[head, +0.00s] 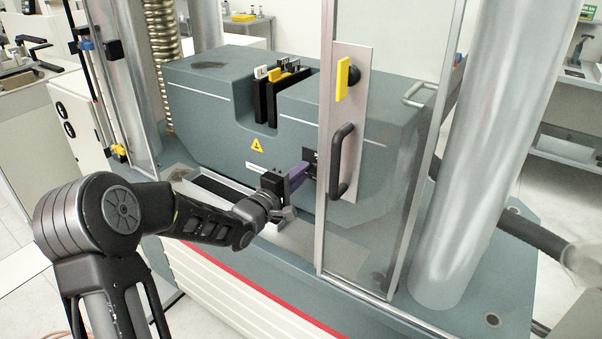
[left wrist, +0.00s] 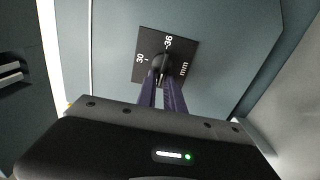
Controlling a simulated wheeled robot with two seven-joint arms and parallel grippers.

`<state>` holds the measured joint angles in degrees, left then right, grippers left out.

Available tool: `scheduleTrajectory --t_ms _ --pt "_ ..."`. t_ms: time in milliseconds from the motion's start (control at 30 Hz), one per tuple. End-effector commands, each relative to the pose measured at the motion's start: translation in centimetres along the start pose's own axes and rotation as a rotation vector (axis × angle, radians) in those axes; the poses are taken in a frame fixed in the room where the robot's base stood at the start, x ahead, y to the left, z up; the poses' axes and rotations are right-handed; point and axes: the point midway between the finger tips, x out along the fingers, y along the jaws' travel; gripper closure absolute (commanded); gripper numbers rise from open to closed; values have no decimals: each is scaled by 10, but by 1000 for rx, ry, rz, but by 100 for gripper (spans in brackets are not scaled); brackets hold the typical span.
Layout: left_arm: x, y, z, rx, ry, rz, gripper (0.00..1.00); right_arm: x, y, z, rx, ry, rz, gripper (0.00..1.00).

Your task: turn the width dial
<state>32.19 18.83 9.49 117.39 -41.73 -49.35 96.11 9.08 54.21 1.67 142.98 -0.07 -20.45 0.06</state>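The width dial (left wrist: 160,62) is a dark knob on a black square plate (left wrist: 185,50) marked 30, 36 and mm, on the grey-green face of the machine. The plate also shows in the head view (head: 309,158), partly behind the door frame. My left gripper (head: 301,172) reaches the dial from the left. In the left wrist view its two purple fingers (left wrist: 160,80) are close together, with their tips on either side of the knob and seemingly touching it. The fingers hide the knob's lower part. My right gripper is not seen.
A clear door with a metal frame, a yellow latch (head: 343,78) and a black handle (head: 341,160) stands just right of the dial. Steel columns (head: 483,150) flank the machine. Black and yellow parts (head: 277,85) sit in the notch on top.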

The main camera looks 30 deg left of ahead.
Motion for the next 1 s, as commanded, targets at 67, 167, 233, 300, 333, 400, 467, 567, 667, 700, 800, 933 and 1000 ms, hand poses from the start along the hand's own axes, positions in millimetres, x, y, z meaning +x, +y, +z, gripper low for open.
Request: scheduleTrajectory --t_ms 67,167,233,300,333,400,467,567,667,700,800,933,1000 --pt "0 0 0 0 0 0 81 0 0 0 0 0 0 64" --pt "0 0 0 1 -1 0 73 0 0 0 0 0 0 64" --pt "0 0 0 1 -1 0 73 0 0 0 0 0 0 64" --pt "0 0 0 1 -1 0 73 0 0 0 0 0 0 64" --pt "0 0 0 2 -1 1 73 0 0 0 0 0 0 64" --pt "0 0 0 2 -1 1 73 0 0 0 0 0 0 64" --pt "-2 0 0 2 -1 0 73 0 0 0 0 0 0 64" --pt "-9 0 0 3 0 0 73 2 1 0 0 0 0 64" --pt "-22 0 0 4 0 1 73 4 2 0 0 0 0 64" --pt "-28 -1 0 3 0 0 73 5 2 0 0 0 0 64" --pt "-46 0 -1 4 2 1 73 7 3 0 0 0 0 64" --pt "-65 0 0 3 0 1 73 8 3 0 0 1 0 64" --pt "-73 0 0 2 1 1 73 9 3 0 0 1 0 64"
